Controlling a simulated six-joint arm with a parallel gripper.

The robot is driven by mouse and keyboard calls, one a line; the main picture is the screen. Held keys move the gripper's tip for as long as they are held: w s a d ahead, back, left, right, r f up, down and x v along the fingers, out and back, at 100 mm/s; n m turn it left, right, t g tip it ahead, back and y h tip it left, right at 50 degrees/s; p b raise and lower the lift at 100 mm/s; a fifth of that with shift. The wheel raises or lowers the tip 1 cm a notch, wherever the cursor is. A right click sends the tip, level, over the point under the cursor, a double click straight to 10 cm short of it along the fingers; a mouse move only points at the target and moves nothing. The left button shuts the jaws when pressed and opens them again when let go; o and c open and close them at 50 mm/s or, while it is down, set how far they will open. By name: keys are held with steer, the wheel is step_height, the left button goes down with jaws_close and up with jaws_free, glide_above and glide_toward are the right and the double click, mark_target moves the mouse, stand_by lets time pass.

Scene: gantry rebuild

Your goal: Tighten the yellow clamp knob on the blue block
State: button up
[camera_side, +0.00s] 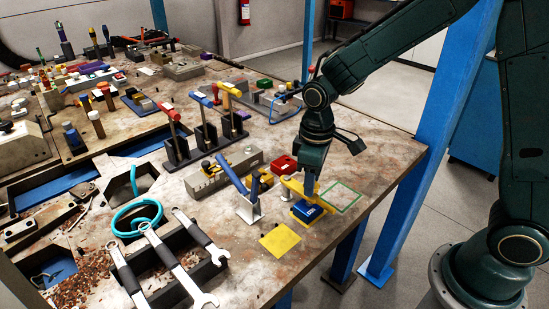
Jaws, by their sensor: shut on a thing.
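The blue block (307,211) sits near the right front of the workbench, with a pale mark on its top. A yellow clamp piece (293,187) reaches over it from the left. My gripper (311,192) points straight down over the blue block, at the right end of the yellow piece. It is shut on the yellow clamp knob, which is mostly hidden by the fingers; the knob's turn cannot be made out.
A green-outlined square (342,197) lies to the right and a yellow square (280,240) in front. A blue-handled toggle clamp (240,187) and a red block (284,164) stand close by. Wrenches (180,265) lie at front left. The bench's right edge (390,180) is near.

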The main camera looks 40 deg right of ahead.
stand_by(0.3)
steer(key=o, duration=0.8)
steer(key=shift+r, duration=0.1)
step_height(320, 180, up, 14)
steer(key=shift+f, duration=0.1)
stand_by(0.5)
steer(key=s+d+r+m+t, duration=0.1)
steer(key=s+d+t, duration=0.1)
steer(key=s, duration=0.4)
steer(key=s+d+r+m+t, duration=0.1)
steer(key=s+d+m, duration=0.1)
steer(key=s, duration=0.4)
steer(key=s+d+r+m+t, duration=0.1)
steer(key=s+d+m+t, duration=0.1)
steer(key=s, duration=0.4)
steer(key=shift+s+t, duration=0.3)
